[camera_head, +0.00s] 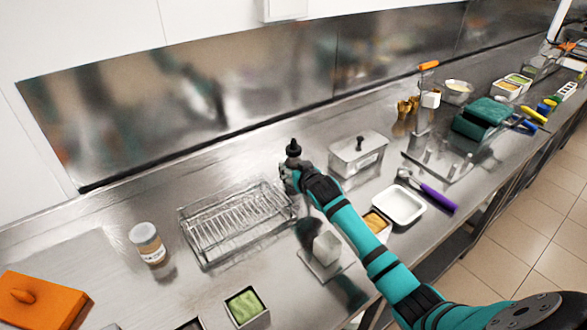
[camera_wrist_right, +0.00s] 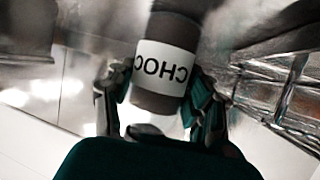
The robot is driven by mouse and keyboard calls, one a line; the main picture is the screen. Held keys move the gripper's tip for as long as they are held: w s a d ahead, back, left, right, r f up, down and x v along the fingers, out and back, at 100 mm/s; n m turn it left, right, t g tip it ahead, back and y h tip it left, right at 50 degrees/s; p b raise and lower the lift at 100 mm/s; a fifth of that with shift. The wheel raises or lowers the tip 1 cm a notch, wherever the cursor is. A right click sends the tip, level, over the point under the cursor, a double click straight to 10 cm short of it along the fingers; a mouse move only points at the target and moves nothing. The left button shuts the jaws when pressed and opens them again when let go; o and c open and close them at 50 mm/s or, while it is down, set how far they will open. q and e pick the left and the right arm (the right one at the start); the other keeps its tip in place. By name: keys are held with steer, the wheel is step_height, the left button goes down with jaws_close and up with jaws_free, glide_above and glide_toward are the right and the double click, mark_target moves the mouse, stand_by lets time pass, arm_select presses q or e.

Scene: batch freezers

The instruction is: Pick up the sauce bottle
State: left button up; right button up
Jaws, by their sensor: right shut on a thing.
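The sauce bottle (camera_wrist_right: 162,62) is dark with a white label reading "CHOC" and fills the middle of the right wrist view. In the head view, its black pointed top (camera_head: 293,149) shows above my right gripper (camera_head: 296,178). My right gripper (camera_wrist_right: 160,105) is shut on the bottle, with one finger on each side of it. The bottle looks about upright in the head view. Its lower part is hidden by the gripper there, so I cannot tell whether it touches the counter. My left gripper is not in view.
A wire rack (camera_head: 236,222) stands just left of my right gripper, and a lidded steel container (camera_head: 358,153) stands to its right. A jar (camera_head: 147,243) and an orange lidded box (camera_head: 40,302) are at the left. A white tray (camera_head: 399,205) lies near the front edge.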

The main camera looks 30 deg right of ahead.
mark_target(295, 141)
steer(key=shift+r, duration=0.1)
step_height(295, 141, up, 10)
steer(key=shift+f+b, duration=0.1)
steer(key=shift+b, duration=0.65)
steer(key=o, duration=0.5)
steer(key=c, duration=0.5)
steer(key=shift+d, duration=0.1)
